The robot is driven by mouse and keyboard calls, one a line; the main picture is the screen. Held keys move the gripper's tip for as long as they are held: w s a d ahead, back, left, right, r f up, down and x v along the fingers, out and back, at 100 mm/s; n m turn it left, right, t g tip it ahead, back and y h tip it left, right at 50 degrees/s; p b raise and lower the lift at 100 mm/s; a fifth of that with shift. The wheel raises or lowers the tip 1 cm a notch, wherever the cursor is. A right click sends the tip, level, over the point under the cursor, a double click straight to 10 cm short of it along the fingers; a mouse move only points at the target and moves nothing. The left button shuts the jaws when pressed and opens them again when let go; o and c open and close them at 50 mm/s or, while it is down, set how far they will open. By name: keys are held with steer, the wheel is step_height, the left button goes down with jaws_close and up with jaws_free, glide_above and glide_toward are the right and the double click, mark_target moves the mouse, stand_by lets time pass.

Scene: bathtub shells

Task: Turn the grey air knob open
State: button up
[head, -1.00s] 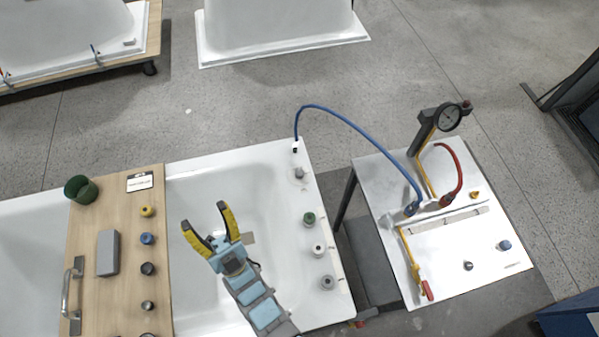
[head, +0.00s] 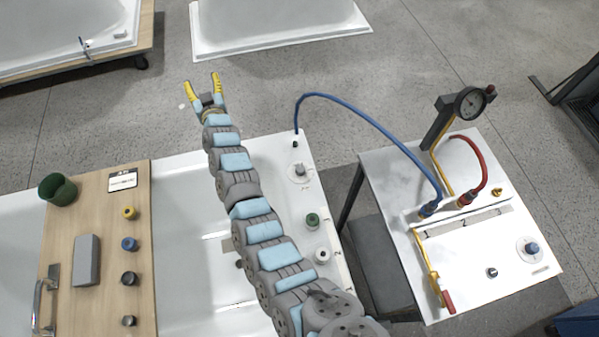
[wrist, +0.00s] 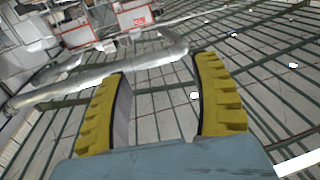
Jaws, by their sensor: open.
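Grey knobs show in more than one place in the head view, and I cannot tell which is the air knob. One grey knob (head: 300,170) sits on the tub's right rim near the blue hose's end. A small dark grey knob (head: 491,272) sits on the white bench at the right. My gripper (head: 201,80) is open and empty, up and left of the rim knobs and well apart from them. In the wrist view my gripper (wrist: 160,70) shows two spread yellow fingers with nothing between them. My arm hides the lower part of the tub's right rim.
The rim also carries a green knob (head: 312,220) and a white knob (head: 322,255). A wooden board (head: 105,235) with several knobs lies across the tub.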

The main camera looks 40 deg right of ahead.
steer(key=w+d+f+n+g+y+b, duration=0.2)
steer(key=w+n+y+b, duration=0.1)
steer(key=n+g+y+b, duration=0.3)
steer(key=n+g+b, duration=0.5)
steer(key=g+b, duration=0.5)
glide_toward(300, 168)
steer(key=f, duration=0.3)
steer(key=w+f+g, duration=0.1)
steer(key=f, duration=0.2)
steer(key=w+f+g, duration=0.1)
steer(key=f, duration=0.3)
jaws_close()
